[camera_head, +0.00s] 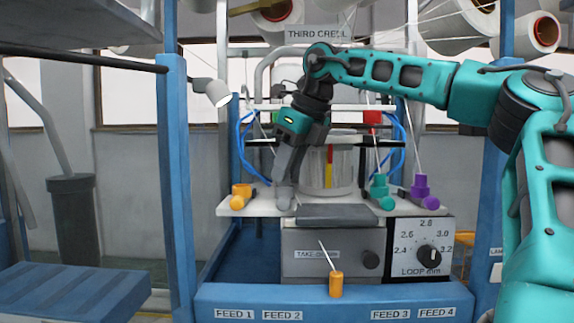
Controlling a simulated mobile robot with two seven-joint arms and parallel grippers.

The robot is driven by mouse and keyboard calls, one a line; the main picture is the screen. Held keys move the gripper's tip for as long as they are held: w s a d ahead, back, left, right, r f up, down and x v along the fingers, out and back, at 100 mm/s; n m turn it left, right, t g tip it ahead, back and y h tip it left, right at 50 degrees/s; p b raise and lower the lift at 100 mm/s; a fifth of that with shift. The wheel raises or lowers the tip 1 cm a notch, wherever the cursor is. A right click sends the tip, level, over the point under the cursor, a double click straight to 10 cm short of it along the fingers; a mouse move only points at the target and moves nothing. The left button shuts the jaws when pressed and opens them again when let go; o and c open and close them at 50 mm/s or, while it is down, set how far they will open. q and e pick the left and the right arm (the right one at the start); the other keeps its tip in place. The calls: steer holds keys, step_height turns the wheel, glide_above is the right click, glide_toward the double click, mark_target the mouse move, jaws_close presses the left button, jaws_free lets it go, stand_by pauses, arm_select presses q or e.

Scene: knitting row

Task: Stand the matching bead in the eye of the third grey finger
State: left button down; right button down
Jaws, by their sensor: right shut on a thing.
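My right gripper (285,184) points down at the white plate (335,208) from the teal arm. It is shut on a grey piece (284,202) with a rounded end, at or just above the plate; its grey blends with the fingers, so the contact is hard to make out. My left gripper is out of view.
A loop dial (429,257) sits below the plate. Blue posts (176,180) flank the machine. Threads run down to the coloured pieces.

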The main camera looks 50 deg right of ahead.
steer(key=c, duration=0.9)
jaws_free()
steer(key=p+v, duration=0.1)
steer(key=v, duration=1.2)
steer(key=shift+f, duration=0.1)
